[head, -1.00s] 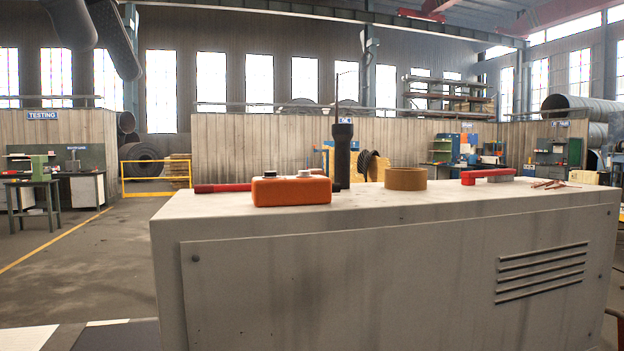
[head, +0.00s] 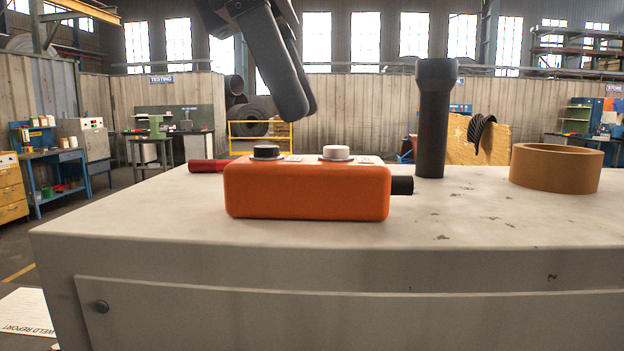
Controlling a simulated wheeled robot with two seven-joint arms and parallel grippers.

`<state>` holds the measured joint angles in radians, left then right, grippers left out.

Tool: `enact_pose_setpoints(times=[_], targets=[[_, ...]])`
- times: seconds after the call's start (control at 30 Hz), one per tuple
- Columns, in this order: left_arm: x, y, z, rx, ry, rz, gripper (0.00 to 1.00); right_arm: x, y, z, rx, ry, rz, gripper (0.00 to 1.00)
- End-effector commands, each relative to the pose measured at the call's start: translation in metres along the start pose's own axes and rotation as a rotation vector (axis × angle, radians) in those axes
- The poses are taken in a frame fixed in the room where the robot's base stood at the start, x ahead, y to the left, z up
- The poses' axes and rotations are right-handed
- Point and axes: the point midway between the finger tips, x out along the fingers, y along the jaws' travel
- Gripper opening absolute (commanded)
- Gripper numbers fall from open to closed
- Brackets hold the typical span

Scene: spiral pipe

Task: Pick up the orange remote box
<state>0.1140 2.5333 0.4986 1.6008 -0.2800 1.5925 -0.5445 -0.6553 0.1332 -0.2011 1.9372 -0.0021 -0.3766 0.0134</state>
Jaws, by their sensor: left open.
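The orange remote box (head: 306,192) lies near the front edge of the pale cabinet top (head: 130,215), left of the picture's middle. It has a dark knob and a white knob on top and a black stub at its right end. My left gripper (head: 300,112) hangs in from the top, above the box and apart from it. Its dark fingers point down, seen nearly edge-on, one partly behind the other. It is open and holds nothing. My right gripper is not in view.
A black flashlight (head: 433,120) stands upright behind the box to the right. A brown tape roll (head: 556,168) lies farther right. A red-handled tool (head: 208,166) shows behind the box's left end. The cabinet top is clear left of the box.

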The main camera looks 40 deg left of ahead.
Motion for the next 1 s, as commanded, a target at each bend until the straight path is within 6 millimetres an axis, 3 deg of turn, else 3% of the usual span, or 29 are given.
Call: enact_pose_setpoints(times=[0.1,0.33,0.6,0.9,1.0], targets=[[0.016,0.000,-0.001,-0.001,0.001,0.000,0.82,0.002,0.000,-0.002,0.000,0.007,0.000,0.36],[0.032,0.001,-0.001,-0.001,0.002,-0.001,0.82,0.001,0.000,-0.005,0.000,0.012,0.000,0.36],[0.069,0.003,-0.003,-0.002,0.001,0.000,0.82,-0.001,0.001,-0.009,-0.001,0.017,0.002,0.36],[0.074,0.004,-0.003,-0.001,0.000,0.001,0.82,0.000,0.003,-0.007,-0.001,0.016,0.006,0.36],[0.074,0.004,-0.003,-0.001,0.000,0.001,0.54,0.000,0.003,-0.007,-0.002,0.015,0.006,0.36]])
